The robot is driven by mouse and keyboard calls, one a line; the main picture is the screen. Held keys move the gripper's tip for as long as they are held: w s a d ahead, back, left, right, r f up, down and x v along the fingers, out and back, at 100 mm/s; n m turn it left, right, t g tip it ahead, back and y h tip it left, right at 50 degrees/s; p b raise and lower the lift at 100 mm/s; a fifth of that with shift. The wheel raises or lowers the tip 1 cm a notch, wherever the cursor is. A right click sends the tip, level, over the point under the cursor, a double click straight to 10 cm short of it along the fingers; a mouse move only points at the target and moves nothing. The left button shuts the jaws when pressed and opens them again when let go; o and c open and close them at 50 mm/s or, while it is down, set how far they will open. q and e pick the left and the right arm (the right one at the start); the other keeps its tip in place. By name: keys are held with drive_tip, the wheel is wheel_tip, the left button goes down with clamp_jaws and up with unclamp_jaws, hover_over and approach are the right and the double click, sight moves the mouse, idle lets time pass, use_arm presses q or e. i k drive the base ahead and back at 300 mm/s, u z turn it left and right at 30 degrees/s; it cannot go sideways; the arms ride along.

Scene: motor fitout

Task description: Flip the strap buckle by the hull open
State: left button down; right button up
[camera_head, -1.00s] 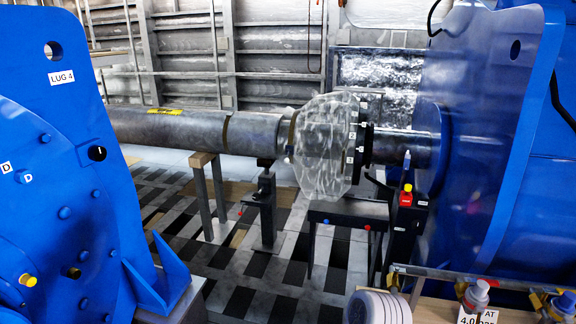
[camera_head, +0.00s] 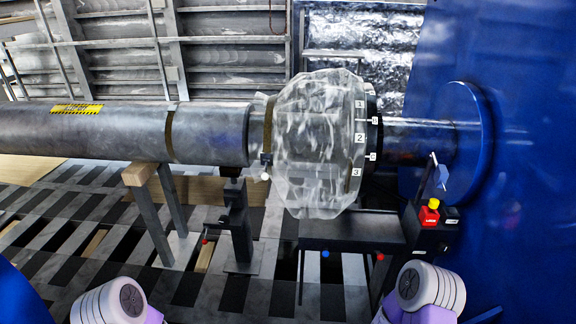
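A brown strap (camera_head: 267,120) goes around the grey shaft at the left edge of a clear faceted plastic cover (camera_head: 315,140). A small dark buckle-like fitting (camera_head: 266,159) sits low on that strap, with a pale round end below it. Whether it is open or shut is too small to tell. Another brown band (camera_head: 170,135) circles the thick shaft (camera_head: 110,133) further left; no buckle shows on it. Neither of my grippers is in view; only rounded white and purple parts of my arms show at the bottom edge.
A stand with a red knob (camera_head: 236,225) is under the shaft. A dark bench (camera_head: 350,232) is below the cover. A red and yellow emergency button (camera_head: 429,212) stands right of it, before the blue housing (camera_head: 510,160). The hull wall (camera_head: 225,45) lies behind.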

sight(265, 176)
drive_tip(key=z, duration=0.2)
drive_tip(key=i, duration=1.7)
drive_tip(key=z, duration=0.05)
